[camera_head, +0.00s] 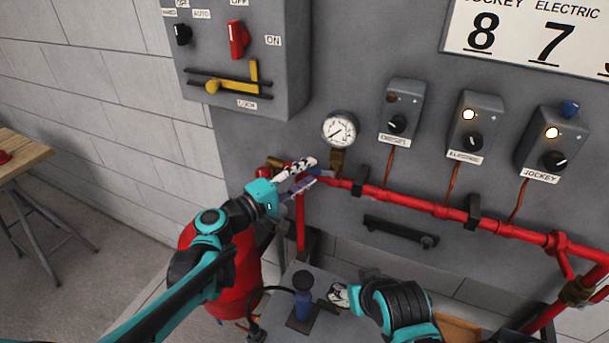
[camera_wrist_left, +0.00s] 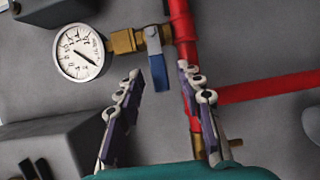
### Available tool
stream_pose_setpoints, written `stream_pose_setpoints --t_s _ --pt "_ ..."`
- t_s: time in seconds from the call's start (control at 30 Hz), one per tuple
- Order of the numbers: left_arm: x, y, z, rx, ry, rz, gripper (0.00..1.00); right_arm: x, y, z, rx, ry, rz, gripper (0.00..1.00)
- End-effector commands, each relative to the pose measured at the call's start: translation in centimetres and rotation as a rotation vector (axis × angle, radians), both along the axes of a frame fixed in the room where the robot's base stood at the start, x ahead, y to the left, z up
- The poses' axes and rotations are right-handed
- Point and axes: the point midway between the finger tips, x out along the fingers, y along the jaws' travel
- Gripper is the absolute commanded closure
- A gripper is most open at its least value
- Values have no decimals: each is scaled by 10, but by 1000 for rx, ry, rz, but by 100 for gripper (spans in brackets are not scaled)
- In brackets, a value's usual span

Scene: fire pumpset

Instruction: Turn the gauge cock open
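The gauge cock is a brass valve body (camera_head: 337,158) under the round white pressure gauge (camera_head: 340,129), on the red pipe. In the left wrist view the brass body (camera_wrist_left: 127,41) sits between gauge (camera_wrist_left: 80,52) and pipe, and its blue lever (camera_wrist_left: 158,70) points across the body, roughly along the pipe. My left gripper (camera_head: 314,170) is at the lever, fingers spread. In the wrist view the lever shows between its two fingertips (camera_wrist_left: 160,76), with gaps on both sides. My right gripper (camera_head: 340,296) is low near the grey pump base; its finger opening is unclear.
The red pipe (camera_head: 400,201) runs right along the grey panel. Several control boxes (camera_head: 401,110) hang above it. A switch cabinet (camera_head: 240,50) with a yellow handle is at upper left. A wooden table (camera_head: 22,152) is at far left.

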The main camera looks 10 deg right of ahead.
Motion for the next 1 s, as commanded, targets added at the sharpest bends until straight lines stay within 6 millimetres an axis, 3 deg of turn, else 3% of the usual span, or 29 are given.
stream_pose_setpoints --t_s 0.07,0.1,0.23,0.67,1.0 --pt "0 0 0 0 0 0 63 0 0 0 0 0 0 51" --pt "0 0 0 0 0 0 68 0 0 0 0 0 0 51" --pt "0 0 0 0 0 0 100 0 0 0 0 0 0 51" --pt "0 0 4 32 -22 0 100 0 0 7 0 0 0 51" --pt "-1 -2 22 219 -148 0 100 0 0 40 0 0 0 51"
